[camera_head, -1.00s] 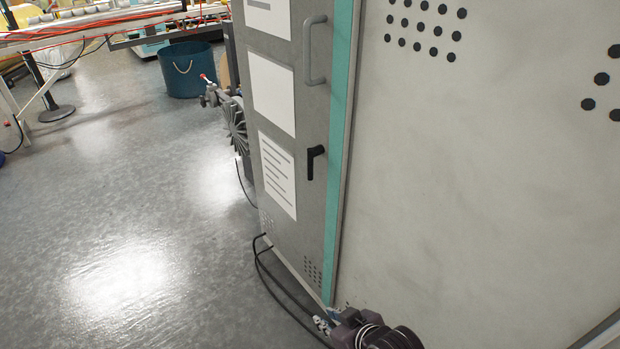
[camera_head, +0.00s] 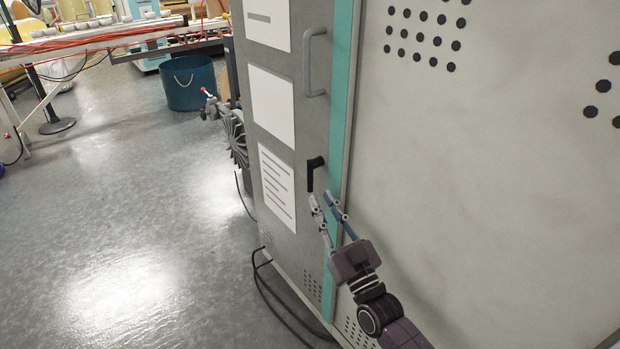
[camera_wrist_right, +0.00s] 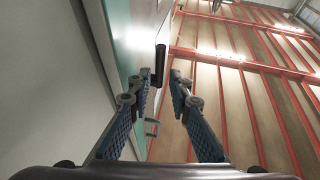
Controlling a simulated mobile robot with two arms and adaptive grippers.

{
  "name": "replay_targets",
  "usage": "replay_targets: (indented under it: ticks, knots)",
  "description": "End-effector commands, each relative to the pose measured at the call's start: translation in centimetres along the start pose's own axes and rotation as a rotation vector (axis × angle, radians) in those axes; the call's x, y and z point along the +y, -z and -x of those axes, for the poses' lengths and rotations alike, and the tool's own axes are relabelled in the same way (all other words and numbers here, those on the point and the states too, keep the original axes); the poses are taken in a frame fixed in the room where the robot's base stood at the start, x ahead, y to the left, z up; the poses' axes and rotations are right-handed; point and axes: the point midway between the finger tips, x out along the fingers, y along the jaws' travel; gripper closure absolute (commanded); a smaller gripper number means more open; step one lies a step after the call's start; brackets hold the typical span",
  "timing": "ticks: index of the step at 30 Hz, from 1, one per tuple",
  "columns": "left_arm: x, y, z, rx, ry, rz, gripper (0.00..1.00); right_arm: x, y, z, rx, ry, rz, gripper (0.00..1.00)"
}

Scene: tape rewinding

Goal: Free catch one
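A small black catch handle (camera_head: 313,174) sits on the grey cabinet door (camera_head: 280,215), beside the teal edge strip. In the right wrist view the black handle (camera_wrist_right: 159,64) shows beyond the fingertips, in line with the gap between them. My right gripper (camera_head: 321,197) is open, with its two fingers pointing up toward the handle from just below it. In the right wrist view the gripper (camera_wrist_right: 160,79) has a clear gap between its blue-padded fingers and holds nothing. Whether a fingertip touches the handle I cannot tell.
A grey pull handle (camera_head: 314,62) is higher on the door, and white sheets (camera_head: 272,103) are fixed to it. A light cabinet panel (camera_head: 490,190) fills the right. Black cables (camera_head: 275,305) lie at the base. Floor (camera_head: 120,200) at left is clear; a blue bucket (camera_head: 188,85) stands behind.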

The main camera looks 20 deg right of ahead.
Motion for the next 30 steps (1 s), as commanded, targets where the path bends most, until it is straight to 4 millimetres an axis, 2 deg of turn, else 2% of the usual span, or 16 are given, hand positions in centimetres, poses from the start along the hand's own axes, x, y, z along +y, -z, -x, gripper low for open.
replay_targets:
  ticks: [5,12,16,21,29,30]
  knots:
    - [0.0,0.1,0.0,0.001,0.0,0.0,0.6,0.1,0.2,-1.7,0.007,-0.001,0.001,0.81]
    - [0.0,0.3,0.2,0.002,0.0,0.0,0.6,0.0,0.1,-5.3,0.005,-0.001,0.0,0.81]
    - [0.0,0.4,0.3,0.001,0.0,0.001,0.6,0.0,0.1,-6.8,0.004,-0.001,0.0,0.81]
    - [0.0,0.6,0.5,0.004,0.001,0.001,0.6,0.0,0.1,-7.7,0.003,0.0,0.0,0.81]
    - [-0.1,0.7,0.5,0.005,0.001,0.001,0.6,0.0,0.1,-7.7,0.002,0.0,0.0,0.81]
    - [-0.1,0.7,0.5,0.005,0.001,0.001,0.6,0.0,0.1,-7.7,0.002,0.0,0.0,0.86]
